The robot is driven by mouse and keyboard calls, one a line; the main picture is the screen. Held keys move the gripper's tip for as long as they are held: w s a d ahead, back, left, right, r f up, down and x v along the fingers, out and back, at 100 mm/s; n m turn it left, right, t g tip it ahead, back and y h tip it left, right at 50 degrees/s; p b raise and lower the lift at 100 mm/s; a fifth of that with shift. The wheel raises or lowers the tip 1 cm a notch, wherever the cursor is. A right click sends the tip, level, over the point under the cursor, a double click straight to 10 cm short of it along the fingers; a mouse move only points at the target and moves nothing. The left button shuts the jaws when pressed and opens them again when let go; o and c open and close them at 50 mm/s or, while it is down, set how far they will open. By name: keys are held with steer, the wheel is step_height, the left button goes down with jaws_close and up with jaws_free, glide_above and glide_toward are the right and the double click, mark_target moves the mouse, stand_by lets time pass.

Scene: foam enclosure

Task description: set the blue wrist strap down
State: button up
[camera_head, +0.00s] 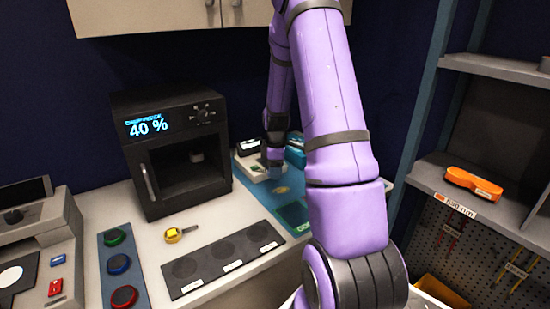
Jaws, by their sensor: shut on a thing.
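My gripper (273,164) points down over the far part of the blue mat (254,194) on the counter. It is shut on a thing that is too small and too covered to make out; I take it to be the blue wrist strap. A small white tray with a green patch (260,173) lies at the fingertips. I cannot tell whether the held thing touches the tray or the mat. My own forearm covers the right part of the mat.
A teal box (295,155) and a dark-topped box (248,147) stand close behind my gripper. A black oven-like device (172,151) reading 40 % stands to the left. A dark panel with round pads (224,258) lies in front. A shelf (490,205) holds an orange case (473,183).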

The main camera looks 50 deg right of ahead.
steer(key=shift+w+d, duration=0.15)
steer(key=shift+d, duration=0.15)
steer(key=shift+n, duration=0.3)
steer(key=w+d, duration=0.3)
steer(key=w+d+f, duration=0.1)
steer(key=w+d, duration=0.7)
steer(key=shift+w+d+f, duration=0.15)
steer(key=shift+w+f, duration=0.05)
steer(key=shift+f, duration=0.05)
steer(key=shift+s+f, duration=0.1)
steer(key=shift+f, duration=1.6)
steer(key=shift+f, duration=0.1)
steer(key=o, duration=0.9)
